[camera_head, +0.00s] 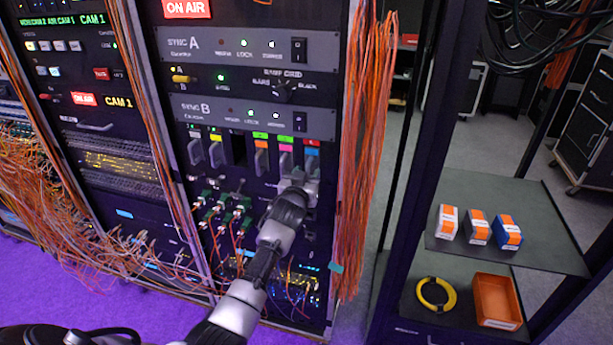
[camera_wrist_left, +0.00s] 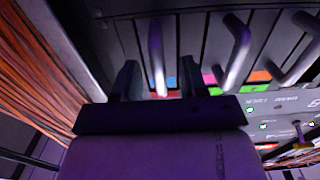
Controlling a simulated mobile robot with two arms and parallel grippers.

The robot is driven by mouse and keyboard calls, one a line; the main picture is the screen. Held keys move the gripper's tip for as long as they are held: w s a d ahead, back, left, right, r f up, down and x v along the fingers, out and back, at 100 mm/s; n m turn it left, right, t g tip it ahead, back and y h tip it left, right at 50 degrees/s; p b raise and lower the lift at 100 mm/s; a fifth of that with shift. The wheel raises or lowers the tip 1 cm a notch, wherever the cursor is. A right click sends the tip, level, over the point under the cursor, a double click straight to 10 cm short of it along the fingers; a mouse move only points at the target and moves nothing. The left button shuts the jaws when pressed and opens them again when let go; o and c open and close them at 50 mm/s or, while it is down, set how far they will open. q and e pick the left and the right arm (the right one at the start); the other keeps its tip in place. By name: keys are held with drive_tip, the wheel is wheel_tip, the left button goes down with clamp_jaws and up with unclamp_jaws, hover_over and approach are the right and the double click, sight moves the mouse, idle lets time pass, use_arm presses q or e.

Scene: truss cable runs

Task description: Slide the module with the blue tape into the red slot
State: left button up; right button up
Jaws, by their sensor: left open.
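The module with blue tape (camera_head: 311,152) is at the right end of the module row in the rack. It sits directly below the red label (camera_head: 312,142) of the red slot. Its blue tape (camera_wrist_left: 172,82) and the red label (camera_wrist_left: 160,95) also show in the left wrist view. My left gripper (camera_head: 298,184) is open at this module's lower front. In the left wrist view its two fingers (camera_wrist_left: 160,78) stand on either side of the module's bar handle (camera_wrist_left: 155,50), with gaps visible. I cannot tell whether the module is fully flush. My right gripper is not in view.
A pink-taped module (camera_head: 285,150) is just left. A dark empty slot (camera_head: 238,150) lies farther left. Orange cables (camera_head: 362,130) hang right of the row; green connectors (camera_head: 222,208) are below left. Small boxes (camera_head: 478,228) stand on a shelf at right.

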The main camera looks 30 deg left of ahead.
use_arm(q)
drive_tip(key=shift+s, duration=0.1)
drive_tip(key=b+v, duration=0.1)
drive_tip(key=v, duration=0.9)
drive_tip(key=shift+s, duration=0.35)
